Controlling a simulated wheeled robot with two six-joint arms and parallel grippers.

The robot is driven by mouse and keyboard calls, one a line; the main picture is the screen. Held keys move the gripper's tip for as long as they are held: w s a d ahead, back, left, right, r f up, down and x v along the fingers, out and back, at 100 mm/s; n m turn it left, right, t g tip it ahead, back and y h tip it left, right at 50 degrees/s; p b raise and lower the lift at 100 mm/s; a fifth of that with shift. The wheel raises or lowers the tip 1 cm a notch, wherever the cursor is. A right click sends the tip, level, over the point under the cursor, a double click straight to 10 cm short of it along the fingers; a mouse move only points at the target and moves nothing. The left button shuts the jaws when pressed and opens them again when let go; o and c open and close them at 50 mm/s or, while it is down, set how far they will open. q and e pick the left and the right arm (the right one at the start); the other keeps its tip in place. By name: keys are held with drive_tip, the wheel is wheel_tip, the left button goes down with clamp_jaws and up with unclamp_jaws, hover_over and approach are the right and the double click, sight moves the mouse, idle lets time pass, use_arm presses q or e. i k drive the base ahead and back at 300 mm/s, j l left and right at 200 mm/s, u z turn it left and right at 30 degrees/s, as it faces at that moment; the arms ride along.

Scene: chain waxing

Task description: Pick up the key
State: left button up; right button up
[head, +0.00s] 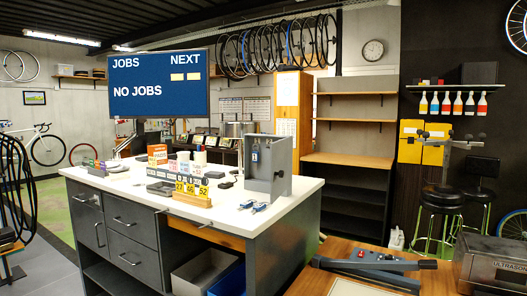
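No key can be made out for certain. A small blue and yellowish item (255,156) hangs inside an open grey metal box (281,170) on the white-topped workbench (305,189); it is too small to tell whether it is a key. Small blue and white items (253,206) lie on the bench top in front of the box. Neither of my grippers shows in the head view.
Yellow number tags (192,188) and small containers (157,155) stand left of the box. A wooden bench (440,277) at the front right holds a black-handled lever tool (375,265) and a metal ultrasonic unit (492,266). A blue screen (160,84) reads "NO JOBS".

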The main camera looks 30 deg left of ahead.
sight(261, 206)
drive_tip(key=i+j+u, duration=0.1)
drive_tip(key=j, duration=0.35)
drive_tip(key=i+j+u, duration=0.15)
drive_tip(key=i+j, duration=0.15)
drive_tip(key=j, duration=0.15)
drive_tip(key=i+j+u, duration=0.1)
drive_tip(key=i+j, duration=0.15)
drive_tip(key=j, duration=0.15)
drive_tip(key=i+j, duration=0.2)
drive_tip(key=i, duration=0.25)
drive_tip(key=i+j, duration=0.2)
drive_tip(key=i, duration=0.2)
